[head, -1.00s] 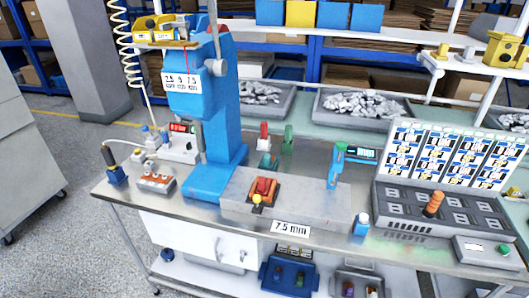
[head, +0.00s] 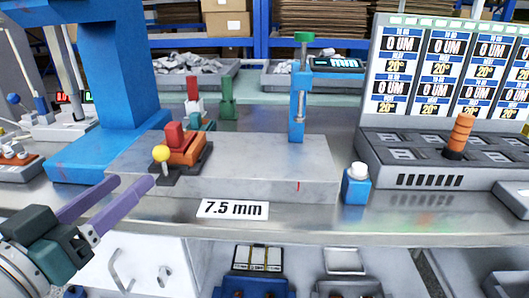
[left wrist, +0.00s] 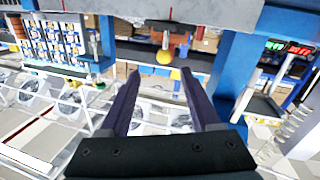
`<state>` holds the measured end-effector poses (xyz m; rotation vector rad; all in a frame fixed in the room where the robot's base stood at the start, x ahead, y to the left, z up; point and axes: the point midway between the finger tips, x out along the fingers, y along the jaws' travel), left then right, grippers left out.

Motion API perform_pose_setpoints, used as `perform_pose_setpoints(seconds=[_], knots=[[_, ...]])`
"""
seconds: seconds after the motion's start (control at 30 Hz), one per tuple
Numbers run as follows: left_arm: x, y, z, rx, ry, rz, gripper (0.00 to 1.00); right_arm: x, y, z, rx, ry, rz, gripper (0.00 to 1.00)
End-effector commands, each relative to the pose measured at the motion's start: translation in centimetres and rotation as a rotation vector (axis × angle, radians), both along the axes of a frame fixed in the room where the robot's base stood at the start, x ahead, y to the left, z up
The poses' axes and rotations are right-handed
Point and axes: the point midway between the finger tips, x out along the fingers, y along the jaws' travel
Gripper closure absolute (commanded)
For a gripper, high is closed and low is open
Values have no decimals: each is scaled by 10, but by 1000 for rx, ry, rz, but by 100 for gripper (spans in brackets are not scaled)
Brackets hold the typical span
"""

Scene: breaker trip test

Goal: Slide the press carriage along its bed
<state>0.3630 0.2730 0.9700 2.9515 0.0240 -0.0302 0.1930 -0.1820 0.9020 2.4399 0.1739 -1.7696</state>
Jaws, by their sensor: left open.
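The press carriage (head: 186,148) is an orange-red block on a dark base. It sits at the left part of the grey metal bed (head: 265,165), with a yellow ball knob (head: 161,153) at its front left. My left gripper (head: 132,184) is open and empty, in front and to the left of the knob, fingers pointing toward it. In the left wrist view the yellow knob (left wrist: 164,57) shows between and beyond the two fingertips (left wrist: 158,75), apart from them. My right gripper is not in view.
The blue press column (head: 118,85) stands behind the bed's left end. A blue clamp-like post (head: 297,105) with a green top stands at the bed's right part. A blue bottle (head: 356,187) and a grey panel (head: 440,155) with an orange handle are further right. A "7.5 mm" label (head: 232,210) is on the table front.

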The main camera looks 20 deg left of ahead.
Motion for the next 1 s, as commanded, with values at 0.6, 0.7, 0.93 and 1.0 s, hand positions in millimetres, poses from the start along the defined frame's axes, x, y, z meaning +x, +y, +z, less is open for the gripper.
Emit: perform_pose_setpoints(seconds=[0.6, 0.7, 0.93, 1.0], knots=[[82, 11, -3, -3, -26, 26, 36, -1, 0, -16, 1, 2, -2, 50], [92, 12, -2, -1, -26, 26, 36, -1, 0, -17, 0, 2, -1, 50], [99, 11, -2, -2, -23, 25, 36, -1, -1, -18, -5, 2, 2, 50], [99, 11, -2, -2, -23, 25, 36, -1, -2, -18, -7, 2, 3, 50]])
